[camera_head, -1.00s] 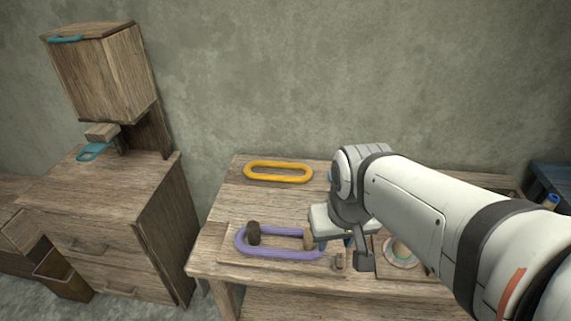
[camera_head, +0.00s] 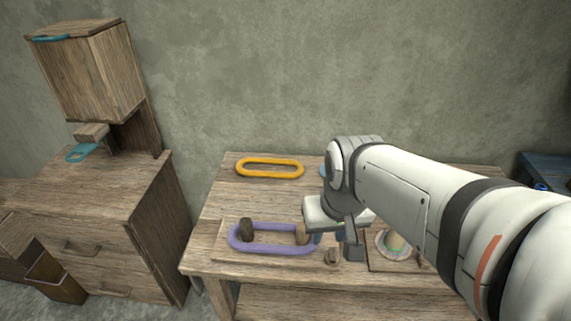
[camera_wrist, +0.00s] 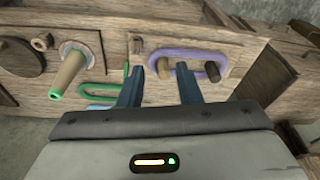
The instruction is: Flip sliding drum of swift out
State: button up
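The swift is a wooden board (camera_head: 222,246) on the table with two upright drums inside a purple loop. The dark left drum (camera_head: 246,229) shows at the right in the wrist view (camera_wrist: 211,71). The lighter right drum (camera_head: 303,234) appears in the wrist view (camera_wrist: 164,68) between my fingertips. My gripper (camera_wrist: 158,72) is open, with its two blue fingers apart near the loop's right end. I cannot tell whether a finger touches the drum or the purple loop (camera_head: 272,250). In the head view my wrist hides most of the fingers.
A yellow loop (camera_head: 270,168) lies at the back of the table (camera_head: 215,205). A cone on a round base (camera_head: 395,243) stands right of my gripper. A green loop (camera_wrist: 100,93) shows in the wrist view. A wooden cabinet (camera_head: 85,195) stands to the left.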

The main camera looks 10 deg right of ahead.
jog(key=w+f+m+y, duration=0.1)
jog(key=m, duration=0.1)
jog(key=w+d+f+m+g, duration=0.1)
jog(key=m, duration=0.1)
jog(key=w+d+f+m+y, duration=0.1)
jog(key=w+f+m, duration=0.1)
jog(key=shift+d+f+m+g+y+b, duration=0.1)
jog(key=shift+d+m+g+y+b, duration=0.05)
jog(key=shift+m+g+y+b, duration=0.2)
jog(key=c, duration=0.6)
jog(key=w+d+f+m+y, duration=0.1)
jog(key=f+m, duration=0.1)
jog(key=w+d+f+m+y, duration=0.1)
jog(key=w+d+m, duration=0.1)
jog(key=m, duration=0.1)
jog(key=shift+w+d+f+m, duration=0.15)
jog(key=shift+w+f+m, duration=0.1)
jog(key=shift+f+m, duration=0.1)
grip_shut()
jog(key=w+d+f+m+t+y+b, duration=0.1)
jog(key=w+d+f+m+t+y, duration=0.2)
jog(key=d+f+m, duration=0.4)
jog(key=w+d+m, duration=0.1)
jog(key=d+m, duration=0.1)
jog(key=m, duration=0.1)
jog(key=shift+w+d+f, duration=0.15)
jog(key=shift+w, duration=0.25)
